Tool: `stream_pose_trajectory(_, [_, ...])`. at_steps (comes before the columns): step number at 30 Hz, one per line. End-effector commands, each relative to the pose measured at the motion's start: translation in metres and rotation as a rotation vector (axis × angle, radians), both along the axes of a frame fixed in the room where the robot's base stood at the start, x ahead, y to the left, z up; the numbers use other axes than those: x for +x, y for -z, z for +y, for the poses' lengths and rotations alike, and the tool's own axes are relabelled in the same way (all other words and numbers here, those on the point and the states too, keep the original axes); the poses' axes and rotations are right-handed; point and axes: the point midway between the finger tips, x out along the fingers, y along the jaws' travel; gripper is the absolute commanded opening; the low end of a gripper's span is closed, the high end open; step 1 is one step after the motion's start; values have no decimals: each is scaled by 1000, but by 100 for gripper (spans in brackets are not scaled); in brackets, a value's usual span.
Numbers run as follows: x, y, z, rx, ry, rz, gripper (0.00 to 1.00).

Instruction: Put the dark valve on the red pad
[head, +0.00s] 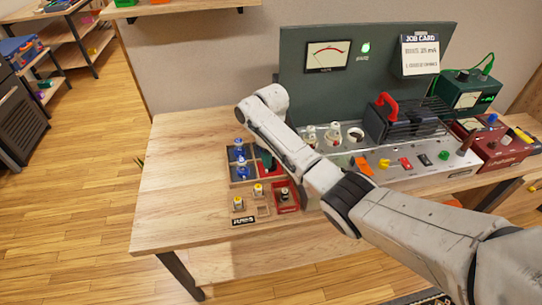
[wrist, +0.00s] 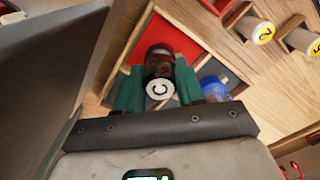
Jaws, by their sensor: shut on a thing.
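My gripper (wrist: 160,76) is shut on a dark valve (wrist: 157,66) with a white end marked "C", held between its green fingers. In the wrist view the valve is over the red pad (wrist: 188,38); I cannot tell whether it touches the pad. In the head view my gripper (head: 266,160) is low over the tray, and the red pad (head: 270,174) shows just below it. The held valve is hidden or too small to make out there.
Blue valves (head: 241,170) stand on dark pads left of my gripper, one close beside it in the wrist view (wrist: 213,88). A wooden rack (head: 248,211) with yellow-topped valves and a red section is in front. The amp panel (head: 425,160) is to the right. The table's left side is clear.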

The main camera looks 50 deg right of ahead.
Motion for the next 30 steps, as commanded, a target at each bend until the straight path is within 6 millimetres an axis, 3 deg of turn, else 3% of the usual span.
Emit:
stream_pose_trajectory(10, [0,3,0,0,-1,-1,7])
stream_pose_trajectory(11, [0,2,0,0,-1,-1,41])
stream_pose_trajectory(18, [0,2,0,0,-1,-1,63])
stream_pose_trajectory(25, [0,1,0,0,0,-1,63])
stream_pose_trajectory(30, [1,-11,0,0,-1,-3,63])
